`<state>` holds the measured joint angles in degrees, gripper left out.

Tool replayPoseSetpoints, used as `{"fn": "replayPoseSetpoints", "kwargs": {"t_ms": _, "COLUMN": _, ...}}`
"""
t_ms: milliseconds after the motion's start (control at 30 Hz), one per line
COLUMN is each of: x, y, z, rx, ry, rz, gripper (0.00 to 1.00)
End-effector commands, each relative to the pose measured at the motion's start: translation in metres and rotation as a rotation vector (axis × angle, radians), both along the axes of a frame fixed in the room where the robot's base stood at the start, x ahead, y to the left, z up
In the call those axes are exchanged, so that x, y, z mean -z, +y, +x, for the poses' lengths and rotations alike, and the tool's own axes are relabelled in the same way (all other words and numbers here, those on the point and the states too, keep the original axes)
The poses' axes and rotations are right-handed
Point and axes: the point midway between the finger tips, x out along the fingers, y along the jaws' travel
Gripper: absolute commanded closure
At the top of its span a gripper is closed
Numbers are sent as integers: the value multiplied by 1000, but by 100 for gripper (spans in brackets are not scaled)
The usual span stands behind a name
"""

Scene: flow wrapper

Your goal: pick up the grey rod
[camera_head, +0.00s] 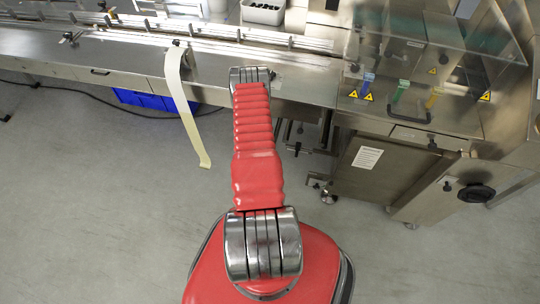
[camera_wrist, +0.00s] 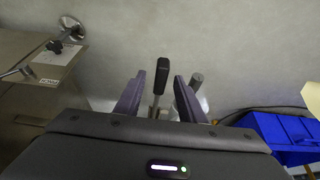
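My gripper (camera_wrist: 160,76) is open in the wrist view, its two dark fingers spread apart. A short grey rod (camera_wrist: 197,79) with a rounded end shows just right of the right finger, partly hidden behind it. A lever with a black handle (camera_wrist: 161,73) and a metal shaft appears in the gap between the fingers; I cannot tell its depth. In the head view my red arm reaches to the machine's front edge, and neither the gripper nor the rod can be made out there.
A steel machine bench (camera_head: 110,78) runs along the back, with a steel cabinet (camera_head: 375,165) on the right. A cream strip (camera_head: 182,105) hangs off the bench. A blue crate (camera_wrist: 275,135) lies at the right in the wrist view.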

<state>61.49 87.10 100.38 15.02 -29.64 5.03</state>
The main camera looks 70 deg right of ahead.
Motion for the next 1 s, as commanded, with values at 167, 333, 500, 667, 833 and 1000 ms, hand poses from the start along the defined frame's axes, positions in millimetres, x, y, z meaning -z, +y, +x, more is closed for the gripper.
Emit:
{"fn": "replayPoseSetpoints", "kwargs": {"t_ms": 167, "x": 0, "y": 0, "z": 0, "rx": 0, "ry": 0, "rz": 0, "gripper": 69}}
{"fn": "replayPoseSetpoints", "kwargs": {"t_ms": 333, "x": 0, "y": 0, "z": 0, "rx": 0, "ry": 0, "rz": 0, "gripper": 81}}
{"fn": "replayPoseSetpoints", "kwargs": {"t_ms": 500, "x": 0, "y": 0, "z": 0, "rx": 0, "ry": 0, "rz": 0, "gripper": 93}}
{"fn": "replayPoseSetpoints", "kwargs": {"t_ms": 667, "x": 0, "y": 0, "z": 0, "rx": 0, "ry": 0, "rz": 0, "gripper": 100}}
{"fn": "replayPoseSetpoints", "kwargs": {"t_ms": 833, "x": 0, "y": 0, "z": 0, "rx": 0, "ry": 0, "rz": -1, "gripper": 100}}
{"fn": "replayPoseSetpoints", "kwargs": {"t_ms": 1000, "x": -1, "y": 0, "z": 0, "rx": 0, "ry": 0, "rz": -1, "gripper": 100}}
